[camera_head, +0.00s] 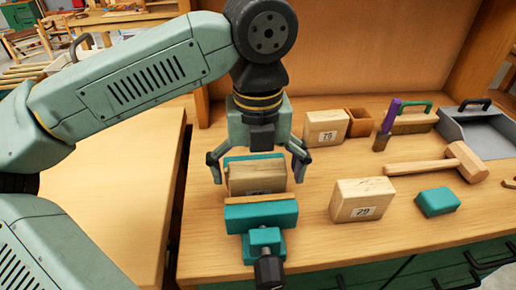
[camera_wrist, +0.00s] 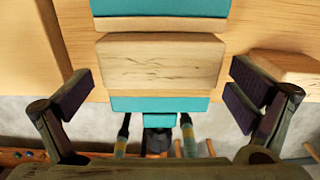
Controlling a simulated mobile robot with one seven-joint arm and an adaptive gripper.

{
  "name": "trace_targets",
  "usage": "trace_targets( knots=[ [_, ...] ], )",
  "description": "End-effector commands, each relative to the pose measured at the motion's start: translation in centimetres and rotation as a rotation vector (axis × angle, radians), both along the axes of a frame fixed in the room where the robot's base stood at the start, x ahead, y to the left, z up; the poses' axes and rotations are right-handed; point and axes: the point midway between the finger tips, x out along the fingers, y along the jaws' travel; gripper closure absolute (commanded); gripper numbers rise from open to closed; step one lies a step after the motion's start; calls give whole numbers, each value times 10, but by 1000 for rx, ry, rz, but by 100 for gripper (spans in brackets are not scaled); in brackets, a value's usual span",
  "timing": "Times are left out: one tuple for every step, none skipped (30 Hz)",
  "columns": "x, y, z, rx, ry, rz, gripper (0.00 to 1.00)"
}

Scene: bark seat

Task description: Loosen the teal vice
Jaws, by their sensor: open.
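The teal vice (camera_head: 262,215) stands at the front left of the workbench, its dark handle (camera_head: 268,270) towards the front edge. A wooden block (camera_head: 258,180) sits between its wood-lined jaws. In the wrist view the block (camera_wrist: 160,62) lies between the two teal jaw parts (camera_wrist: 160,8). My gripper (camera_head: 258,168) is over the vice, pointing down. Its fingers are wide open, one on each side of the block, with a gap on both sides in the wrist view (camera_wrist: 158,98). I cannot tell whether the block touches both jaws.
A block marked 79 (camera_head: 362,199) and a teal block (camera_head: 437,202) lie to the right.

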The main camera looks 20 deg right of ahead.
Motion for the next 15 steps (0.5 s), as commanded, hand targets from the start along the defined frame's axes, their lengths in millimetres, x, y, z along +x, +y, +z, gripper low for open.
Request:
trace_targets(
  knots=[
    [0, 0, -4, 0, 1, 0, 0],
    [0, 0, -6, 0, 1, -1, 0],
    [-1, 0, -9, 0, 1, -1, 0],
    [-1, 0, -10, 0, 1, -1, 0],
    [-1, 0, -11, 0, 1, -1, 0],
    [0, 0, -12, 0, 0, -1, 0],
    [0, 0, -12, 0, 0, -1, 0],
    [0, 0, -12, 0, 0, -1, 0],
    [0, 0, -12, 0, 0, -1, 0],
    [0, 0, -12, 0, 0, -1, 0],
    [0, 0, -12, 0, 0, -1, 0],
    [0, 0, -12, 0, 0, -1, 0],
    [0, 0, -12, 0, 0, -1, 0],
    [0, 0, -12, 0, 0, -1, 1],
    [0, 0, -12, 0, 0, -1, 4]
  ],
)
